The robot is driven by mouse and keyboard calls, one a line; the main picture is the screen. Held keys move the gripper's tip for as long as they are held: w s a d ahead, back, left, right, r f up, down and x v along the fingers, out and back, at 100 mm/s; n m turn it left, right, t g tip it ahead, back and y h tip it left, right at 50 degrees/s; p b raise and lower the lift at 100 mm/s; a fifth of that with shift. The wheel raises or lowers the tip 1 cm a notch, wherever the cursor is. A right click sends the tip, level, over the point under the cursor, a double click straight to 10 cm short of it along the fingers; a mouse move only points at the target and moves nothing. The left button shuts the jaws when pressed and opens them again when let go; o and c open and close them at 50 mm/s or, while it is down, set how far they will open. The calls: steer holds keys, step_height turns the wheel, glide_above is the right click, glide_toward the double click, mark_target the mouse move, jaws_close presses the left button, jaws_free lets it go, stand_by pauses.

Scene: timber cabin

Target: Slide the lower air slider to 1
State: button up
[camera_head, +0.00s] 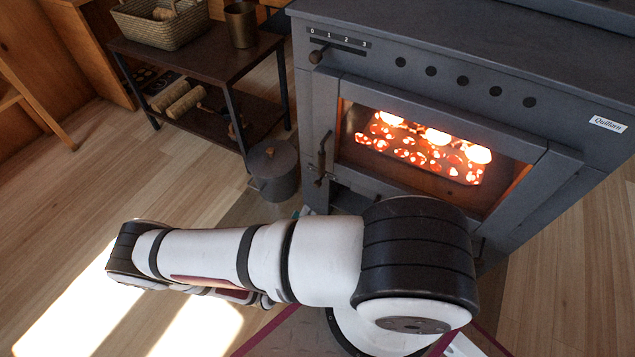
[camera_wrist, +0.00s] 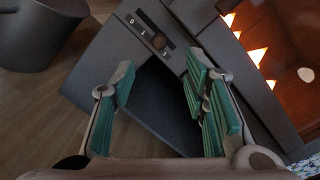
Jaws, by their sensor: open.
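The lower air slider (camera_wrist: 150,36) shows in the wrist view as a dark plate on the stove's grey front, marked with 0, 1 and a further figure. My gripper (camera_wrist: 160,73) is open, with green-padded fingers on either side below the slider in the picture. Nothing is between the fingers, and they look apart from the knob. In the head view my arm hides the gripper and the lower slider.
The stove (camera_head: 460,60) has an upper slider (camera_head: 338,40) marked 0 to 3 and a glowing window (camera_head: 420,150). A door handle (camera_head: 322,158) sticks out at its left. A lidded pot (camera_head: 273,170) and a shelf (camera_head: 190,55) stand left. Open floor lies at left.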

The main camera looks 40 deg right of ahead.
mark_target(316, 186)
steer(key=b+x, duration=0.3)
steer(key=x, duration=1)
steer(key=shift+w+d+b, duration=0.2)
steer(key=shift+d+b, duration=0.15)
jaws_close()
